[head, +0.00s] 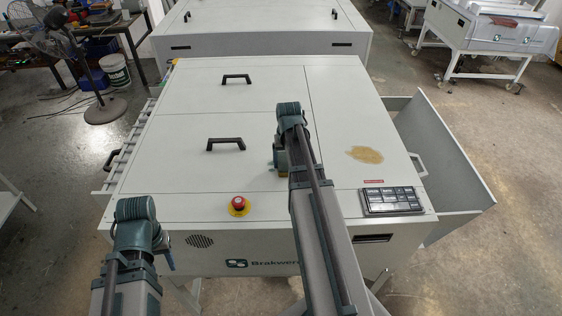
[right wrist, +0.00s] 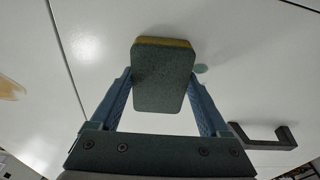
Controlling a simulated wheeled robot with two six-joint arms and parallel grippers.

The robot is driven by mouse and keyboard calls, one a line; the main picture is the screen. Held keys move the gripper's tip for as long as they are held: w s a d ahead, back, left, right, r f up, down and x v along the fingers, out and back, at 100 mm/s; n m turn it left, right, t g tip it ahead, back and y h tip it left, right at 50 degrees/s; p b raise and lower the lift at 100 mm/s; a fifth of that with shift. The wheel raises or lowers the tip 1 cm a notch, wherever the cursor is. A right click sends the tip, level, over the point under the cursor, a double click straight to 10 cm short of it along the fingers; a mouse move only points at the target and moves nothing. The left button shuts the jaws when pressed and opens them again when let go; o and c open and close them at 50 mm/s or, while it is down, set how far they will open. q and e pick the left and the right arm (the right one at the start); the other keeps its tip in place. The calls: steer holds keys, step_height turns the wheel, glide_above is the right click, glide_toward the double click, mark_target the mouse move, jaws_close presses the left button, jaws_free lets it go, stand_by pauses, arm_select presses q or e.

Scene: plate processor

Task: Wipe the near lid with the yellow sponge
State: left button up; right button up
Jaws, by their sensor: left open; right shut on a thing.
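The near lid (head: 170,165) is a flat light-grey panel with a black bar handle (head: 226,144) on the machine top. My right gripper (head: 280,158) is over this lid's right part, right of the handle. In the right wrist view, the right gripper (right wrist: 165,108) is shut on the sponge (right wrist: 163,80), which has a dark green face and a yellow layer. A small teal spot (right wrist: 200,69) shows on the lid beside the sponge. I cannot tell whether the sponge touches the lid. My left gripper (head: 165,258) is open and empty, low in front of the machine's left corner.
A far lid (head: 190,90) has its own handle (head: 236,78). A brown stain (head: 365,155) lies on the right panel. A red emergency button (head: 238,202) and a keypad (head: 390,199) sit near the front edge. A grey side bin (head: 440,150) stands at the right.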

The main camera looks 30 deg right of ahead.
mark_target(268, 167)
steer(key=shift+s+d, duration=0.35)
steer(key=shift+d, duration=0.15)
steer(key=shift+w+a+f, duration=0.1)
steer(key=shift+w+a, duration=0.4)
steer(key=shift+a, duration=0.35)
steer(key=shift+w+a, duration=0.45)
steer(key=shift+a, duration=0.4)
steer(key=shift+w+a, duration=0.55)
steer(key=shift+a, duration=0.25)
steer(key=shift+w+a, duration=0.55)
steer(key=shift+a, duration=0.25)
